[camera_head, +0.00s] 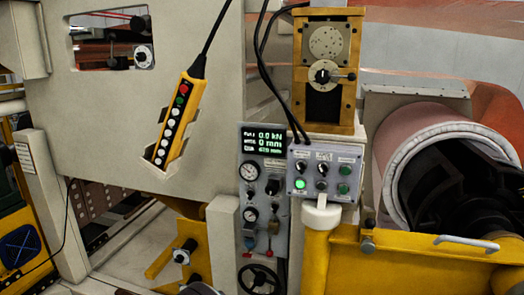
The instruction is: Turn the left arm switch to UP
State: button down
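A grey control box (325,175) stands right of centre on a yellow post. It carries a dark rotary switch at its upper left (301,167) and another at its upper middle (322,169). Below them are a lit green lamp (300,184) and a dark round control (321,185). Two green buttons (345,171) sit at the right. The small labels are too small to read, so I cannot tell which control is the left arm switch or its setting. My gripper is not in view.
A yellow pendant (176,118) hangs on a cable at the left. A gauge panel (263,190) with a display stands left of the box. A yellow block with a knob (323,75) rises behind it. A large roll (440,165) and yellow frame (400,255) lie right.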

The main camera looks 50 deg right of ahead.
aim_at(323, 169)
jog(key=z, duration=2.5)
jog(key=i+l+u, duration=0.15)
jog(key=l+u, duration=0.15)
jog(key=i+l+u, duration=0.15)
jog(key=l+u, duration=0.15)
jog(key=l, duration=0.15)
jog(key=l+u, duration=0.3)
jog(key=i+l+u, duration=0.1)
jog(key=l+u, duration=0.2)
jog(key=l, duration=0.25)
